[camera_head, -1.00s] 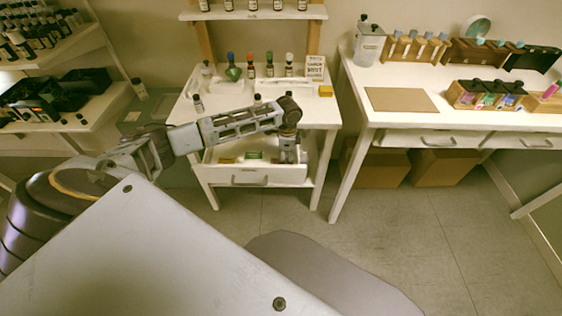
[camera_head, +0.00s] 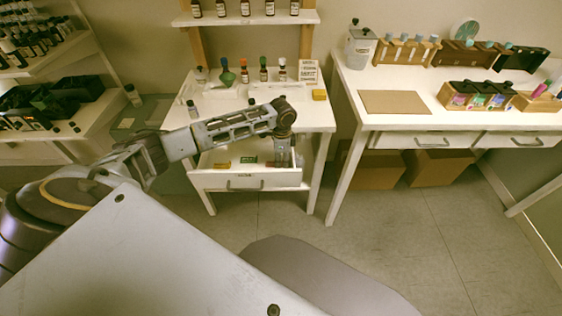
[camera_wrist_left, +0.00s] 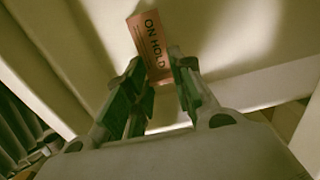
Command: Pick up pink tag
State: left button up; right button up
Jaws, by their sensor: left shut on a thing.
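The pink tag (camera_wrist_left: 152,40) shows in the left wrist view, a flat salmon-pink card with the words "ON HOLD". Its lower end is between the fingertips of my left gripper (camera_wrist_left: 158,68), which is shut on it. In the head view my left gripper (camera_head: 284,160) points down into the right part of the open white drawer (camera_head: 245,181) of the small table. The tag cannot be made out clearly there. My right gripper is not in view.
A yellow item (camera_head: 222,165) and a green item (camera_head: 249,160) lie in the drawer. Dropper bottles (camera_head: 263,72) and a sign card (camera_head: 308,72) stand on the small table (camera_head: 215,108). A larger desk (camera_head: 405,78) stands to the right.

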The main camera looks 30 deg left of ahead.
pick_arm(q)
notch_tip(320, 180, up, 9)
jog(key=p, duration=0.1)
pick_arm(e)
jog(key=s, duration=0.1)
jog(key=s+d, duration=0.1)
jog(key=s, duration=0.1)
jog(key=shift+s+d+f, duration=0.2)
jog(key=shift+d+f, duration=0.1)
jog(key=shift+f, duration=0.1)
